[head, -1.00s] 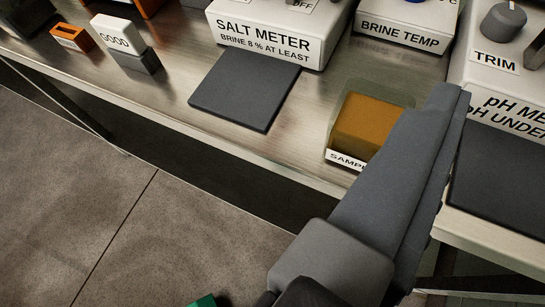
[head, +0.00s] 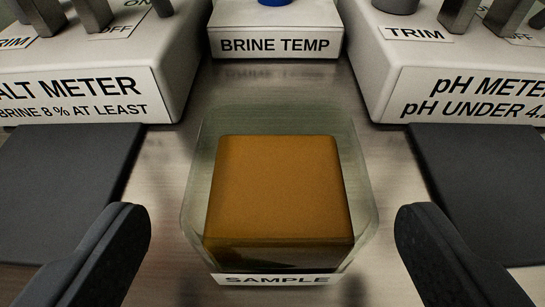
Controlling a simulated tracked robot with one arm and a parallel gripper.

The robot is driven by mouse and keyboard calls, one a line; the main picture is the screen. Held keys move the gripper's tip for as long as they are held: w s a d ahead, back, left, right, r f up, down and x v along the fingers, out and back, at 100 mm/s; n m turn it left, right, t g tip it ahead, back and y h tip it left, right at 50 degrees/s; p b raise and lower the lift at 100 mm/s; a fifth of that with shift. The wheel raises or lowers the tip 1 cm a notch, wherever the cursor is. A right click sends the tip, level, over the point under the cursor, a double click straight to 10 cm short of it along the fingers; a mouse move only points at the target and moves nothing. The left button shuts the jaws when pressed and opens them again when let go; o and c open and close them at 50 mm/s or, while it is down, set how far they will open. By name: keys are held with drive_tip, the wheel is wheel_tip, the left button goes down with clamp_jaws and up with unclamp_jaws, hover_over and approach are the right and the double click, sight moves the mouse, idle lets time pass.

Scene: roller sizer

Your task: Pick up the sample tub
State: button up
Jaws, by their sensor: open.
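The sample tub (head: 190,190) is a clear, square-sided tub with a brown-orange block of contents inside and a white SAMPLE label on its front. It stands upright on the metal bench, in the middle of the head view. My gripper (head: 272,228) is open, with one dark finger to the left of the tub and the other to the right. Gaps show between both fingers and the tub walls, and nothing is held.
The salt meter (head: 85,95) stands at the back left and the pH meter (head: 460,90) at the back right. The brine temp unit (head: 275,45) is behind the tub. Dark mats lie at left (head: 60,180) and right (head: 485,180). Bare metal bench surrounds the tub.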

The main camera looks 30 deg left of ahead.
sight(276, 138)
drive_tip(key=shift+w+r+x, duration=0.1)
drive_tip(key=shift+r+x, duration=0.1)
drive_tip(key=shift+x, duration=0.75)
drive_tip(key=shift+w+r+x, duration=0.1)
drive_tip(key=shift+r+x, duration=0.1)
drive_tip(key=shift+x, duration=0.8)
drive_tip(key=shift+r+x, duration=0.2)
drive_tip(key=shift+x, duration=0.75)
drive_tip(key=shift+a, duration=0.1)
drive_tip(key=shift+c, duration=0.3)
drive_tip(key=c, duration=1.1)
